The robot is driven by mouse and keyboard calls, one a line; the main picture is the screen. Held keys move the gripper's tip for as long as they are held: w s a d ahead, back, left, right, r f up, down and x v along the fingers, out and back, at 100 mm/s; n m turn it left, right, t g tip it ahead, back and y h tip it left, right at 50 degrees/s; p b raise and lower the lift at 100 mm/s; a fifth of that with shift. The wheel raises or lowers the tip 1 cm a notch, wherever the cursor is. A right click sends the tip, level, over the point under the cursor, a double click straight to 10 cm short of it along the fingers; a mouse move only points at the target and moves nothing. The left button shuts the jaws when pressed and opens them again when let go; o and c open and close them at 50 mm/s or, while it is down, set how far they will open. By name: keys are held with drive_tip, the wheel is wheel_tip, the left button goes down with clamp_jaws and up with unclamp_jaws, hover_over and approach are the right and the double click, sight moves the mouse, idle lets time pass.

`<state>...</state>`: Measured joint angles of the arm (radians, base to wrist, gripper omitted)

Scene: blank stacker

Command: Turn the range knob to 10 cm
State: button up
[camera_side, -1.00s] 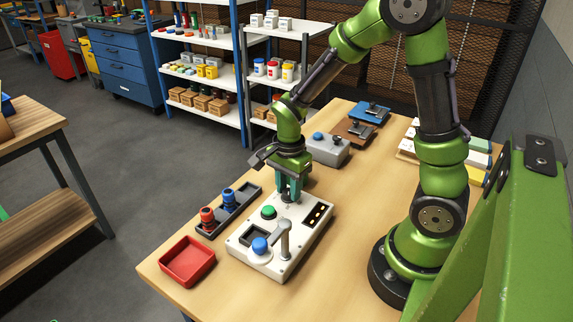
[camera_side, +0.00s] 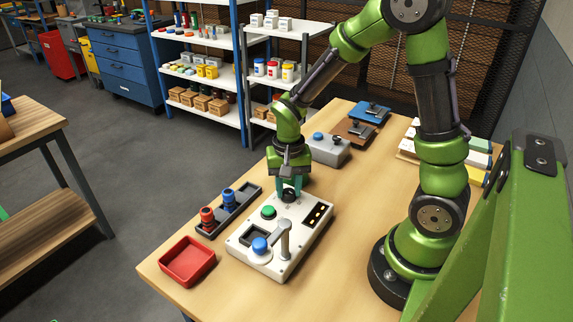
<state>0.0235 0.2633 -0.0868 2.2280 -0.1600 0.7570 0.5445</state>
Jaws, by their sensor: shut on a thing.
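The range knob (camera_side: 289,196) is a small black knob at the far end of the white control box (camera_side: 303,235). My gripper (camera_side: 289,188) points straight down over it, with its teal fingers shut on the knob. The fingers hide part of the knob, and its scale marks are too small to read. The box also has a green button (camera_side: 268,212), a dark square recess, a black panel with small yellowish marks (camera_side: 318,214), and a blue ball beside a grey post with an arm.
A dark tray with red and blue cylinders (camera_side: 229,209) lies left of the box. A red open tray (camera_side: 187,261) is at the front left. A grey box with a blue button (camera_side: 327,149) stands behind my gripper. Bare table lies right of the white box.

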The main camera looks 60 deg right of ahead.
sight(288, 191)
drive_tip(key=n, duration=1)
drive_tip(key=shift+n, duration=0.4)
drive_tip(key=shift+r+n, duration=0.1)
drive_tip(key=shift+n, duration=1.6)
drive_tip(key=shift+a, duration=0.1)
drive_tip(key=o, duration=1)
drive_tip(key=shift+o, duration=0.2)
wheel_tip(288, 191, up, 17)
